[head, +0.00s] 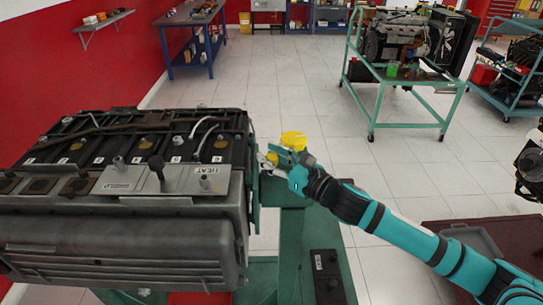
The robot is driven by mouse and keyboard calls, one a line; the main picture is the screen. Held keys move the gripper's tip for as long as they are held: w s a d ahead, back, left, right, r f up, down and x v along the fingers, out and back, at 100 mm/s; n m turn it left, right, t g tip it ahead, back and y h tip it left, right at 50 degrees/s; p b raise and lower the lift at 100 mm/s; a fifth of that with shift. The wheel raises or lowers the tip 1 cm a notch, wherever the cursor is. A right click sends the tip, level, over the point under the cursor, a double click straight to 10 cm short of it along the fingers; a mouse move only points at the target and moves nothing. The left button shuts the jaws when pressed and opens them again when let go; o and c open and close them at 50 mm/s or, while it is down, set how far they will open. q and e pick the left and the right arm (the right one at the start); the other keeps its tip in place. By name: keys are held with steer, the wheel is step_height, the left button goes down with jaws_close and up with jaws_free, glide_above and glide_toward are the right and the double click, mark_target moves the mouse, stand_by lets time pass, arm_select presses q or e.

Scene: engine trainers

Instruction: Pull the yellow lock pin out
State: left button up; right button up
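A yellow rounded part (293,139), which looks like the yellow lock pin's head, shows at the right end of the engine on its green stand (289,235). A smaller yellow piece (272,158) shows just below and left of it. My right gripper (275,157) is at these yellow parts, its arm coming in from the right. Its fingers are small and partly hidden, so I cannot tell whether they are shut on the pin. My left gripper is out of view.
The grey engine (120,235) with a "HEAT" plate fills the left side. A black control box (326,275) sits on the stand's base. A dark red surface with a grey tray (475,240) is at lower right. Green carts stand farther back, with open tiled floor between.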

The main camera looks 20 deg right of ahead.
mark_target(269, 155)
jaws_close()
steer(key=shift+w+a+f, duration=0.1)
steer(key=shift+w+a, duration=0.05)
step_height(269, 155, up, 5)
steer(key=p, duration=0.4)
steer(key=shift+f, duration=0.2)
steer(key=shift+w, duration=0.1)
